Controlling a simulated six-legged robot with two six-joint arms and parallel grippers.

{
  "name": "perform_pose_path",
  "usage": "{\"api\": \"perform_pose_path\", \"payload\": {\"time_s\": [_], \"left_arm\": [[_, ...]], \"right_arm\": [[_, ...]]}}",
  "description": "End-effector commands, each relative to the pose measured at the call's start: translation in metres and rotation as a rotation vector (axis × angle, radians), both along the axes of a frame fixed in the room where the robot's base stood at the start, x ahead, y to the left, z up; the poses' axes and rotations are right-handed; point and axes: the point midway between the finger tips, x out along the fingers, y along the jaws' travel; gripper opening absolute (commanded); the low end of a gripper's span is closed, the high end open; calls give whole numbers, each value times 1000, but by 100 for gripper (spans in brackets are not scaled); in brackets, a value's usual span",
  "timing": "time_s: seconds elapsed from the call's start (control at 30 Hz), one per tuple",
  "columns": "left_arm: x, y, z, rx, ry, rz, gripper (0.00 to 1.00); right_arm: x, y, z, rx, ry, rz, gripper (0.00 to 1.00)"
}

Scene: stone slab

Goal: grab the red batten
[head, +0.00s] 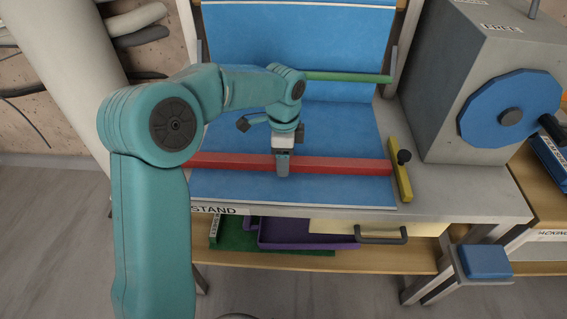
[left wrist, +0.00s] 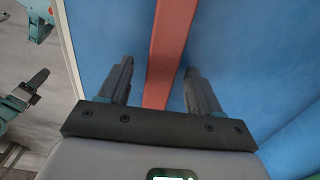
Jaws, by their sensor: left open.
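The red batten (head: 340,166) lies left to right across the blue sheet on the stand in the head view. My left gripper (head: 283,170) is over its middle, pointing down, and hides a short piece of it. In the left wrist view the batten (left wrist: 167,50) runs from the top edge down between the two dark fingers of the left gripper (left wrist: 158,80). The fingers are apart, with blue showing between the batten and each finger. I cannot tell how far down around the batten the fingertips are.
A green bar (head: 345,77) lies behind, and a yellow bar (head: 401,172) with a black knob stands at the batten's right end. A grey machine (head: 435,100) with a blue disc stands at right. A purple tray (head: 300,236) is on the shelf below.

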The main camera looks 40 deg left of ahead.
Motion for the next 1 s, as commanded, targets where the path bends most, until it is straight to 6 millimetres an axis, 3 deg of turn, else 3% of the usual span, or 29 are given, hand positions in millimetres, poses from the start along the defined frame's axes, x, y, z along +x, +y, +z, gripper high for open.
{"api": "perform_pose_path", "payload": {"time_s": [0.03, 0.2, 0.47, 0.67, 0.77, 1.0], "left_arm": [[0, 0, 0, 0, 0, 0, 54], [0, 0, 0, 0, 0, 0, 0], [0, 0, 1, 1, -1, 0, 0], [1, 0, 16, 1, -4, 0, 0], [1, 0, 32, 2, -5, 0, 0], [1, 0, 92, 1, -7, 1, 0]], "right_arm": [[0, 0, 0, 0, 0, 0, 43], [0, 0, 0, 0, 0, 0, 43], [0, 0, 0, 0, 0, 0, 43], [0, 0, 3, 0, 0, 0, 43], [0, 0, 5, 0, 0, 0, 43], [0, 0, 15, 0, 0, 0, 43]]}}
